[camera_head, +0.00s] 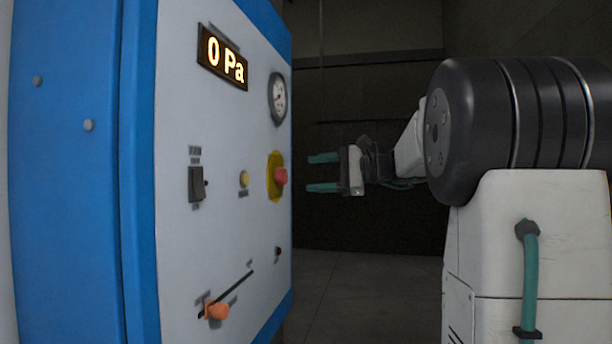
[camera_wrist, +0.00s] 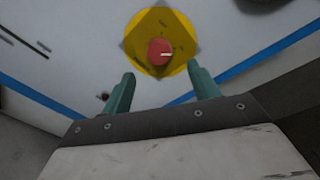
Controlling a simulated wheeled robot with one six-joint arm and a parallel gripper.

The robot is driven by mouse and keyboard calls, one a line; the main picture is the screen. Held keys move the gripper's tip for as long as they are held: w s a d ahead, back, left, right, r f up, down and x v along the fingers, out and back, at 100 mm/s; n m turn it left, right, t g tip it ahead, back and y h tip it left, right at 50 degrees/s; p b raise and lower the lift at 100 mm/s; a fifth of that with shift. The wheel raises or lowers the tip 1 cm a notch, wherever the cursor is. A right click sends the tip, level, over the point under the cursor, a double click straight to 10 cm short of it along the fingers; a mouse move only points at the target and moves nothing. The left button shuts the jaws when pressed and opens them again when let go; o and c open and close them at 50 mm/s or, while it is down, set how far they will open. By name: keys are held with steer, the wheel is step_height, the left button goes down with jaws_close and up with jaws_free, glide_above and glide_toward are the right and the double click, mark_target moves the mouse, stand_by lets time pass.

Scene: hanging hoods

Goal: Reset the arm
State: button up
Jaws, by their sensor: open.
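My gripper (camera_head: 322,172) shows in the head view with its two teal fingers apart and nothing between them. It points left toward the face of a blue and white control panel (camera_head: 225,150). A red push button (camera_head: 281,176) on a yellow backing (camera_head: 271,178) sits on the panel's right side, just left of my fingertips. In the wrist view the red button (camera_wrist: 160,51) lies ahead, between and beyond the open fingers (camera_wrist: 160,82). There is a gap between the fingertips and the button in the head view.
The panel carries a lit display (camera_head: 222,57) reading "0 Pa", a round gauge (camera_head: 278,97), a dark switch (camera_head: 197,184), a small yellow button (camera_head: 244,179) and an orange slider knob (camera_head: 217,311) at the lower left of its slot. Open floor (camera_head: 350,295) lies right of the panel.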

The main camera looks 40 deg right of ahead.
steer(key=shift+s, duration=0.1)
stand_by(0.5)
steer(key=s+a+f+n+g+h, duration=0.2)
steer(key=s+a+f+g, duration=0.25)
steer(key=f, duration=0.45)
steer(key=s+a+f+n+g+h, duration=0.1)
steer(key=s+a+f+n+g, duration=0.15)
steer(key=a+f, duration=0.45)
steer(key=s+a+f+n+g+h, duration=0.2)
steer(key=s+a+f+n, duration=0.4)
steer(key=s, duration=0.5)
steer(key=s+a+f+n+g+h, duration=0.3)
steer(key=s+a+f+n+h, duration=0.2)
steer(key=s+f, duration=0.4)
steer(key=shift+s+a+n, duration=0.45)
steer(key=shift+s+a, duration=0.05)
steer(key=shift+s, duration=0.5)
